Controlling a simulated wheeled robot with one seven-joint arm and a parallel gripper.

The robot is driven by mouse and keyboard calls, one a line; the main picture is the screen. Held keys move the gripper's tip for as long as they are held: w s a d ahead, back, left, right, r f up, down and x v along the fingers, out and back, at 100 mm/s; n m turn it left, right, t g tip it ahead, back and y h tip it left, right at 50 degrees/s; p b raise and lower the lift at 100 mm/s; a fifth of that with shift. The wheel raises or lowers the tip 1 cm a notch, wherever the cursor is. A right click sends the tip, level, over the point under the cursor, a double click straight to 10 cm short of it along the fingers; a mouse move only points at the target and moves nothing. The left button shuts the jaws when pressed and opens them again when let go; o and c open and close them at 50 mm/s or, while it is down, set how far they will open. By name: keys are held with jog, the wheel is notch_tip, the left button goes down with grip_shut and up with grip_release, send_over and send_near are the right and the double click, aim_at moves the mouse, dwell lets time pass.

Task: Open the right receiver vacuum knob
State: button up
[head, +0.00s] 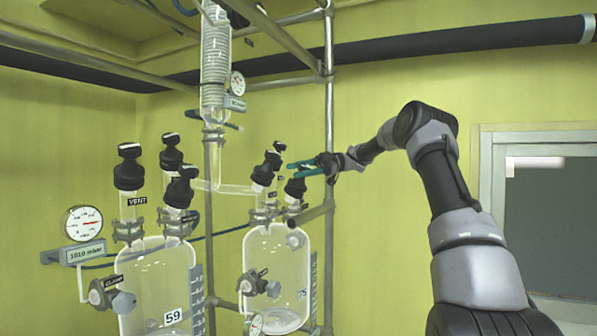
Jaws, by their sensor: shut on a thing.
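The right receiver (277,262) is a clear glass vessel with several black-capped valves on top. Its rightmost black knob (295,188) is at the top right of the vessel. My gripper (294,170), with teal fingers, reaches in from the right, level, and is shut on this black knob. The fingers cover the knob's upper part. Two more black knobs stand just left of it, a lower one (263,175) and a taller one (274,156). The small labels by the knobs are too small to read.
The left receiver (155,285), marked 59, carries several black knobs, one labelled VENT (129,168). A round gauge (83,224) reads 1010 mbar at left. A vertical metal pole (329,110) stands close to my gripper. A glass condenser (214,70) rises behind.

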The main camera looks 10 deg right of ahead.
jog(key=o, duration=1.4)
jog(key=shift+d, duration=0.1)
jog(key=v, duration=1)
jog(key=shift+d, duration=0.3)
jog(key=shift+r, duration=0.1)
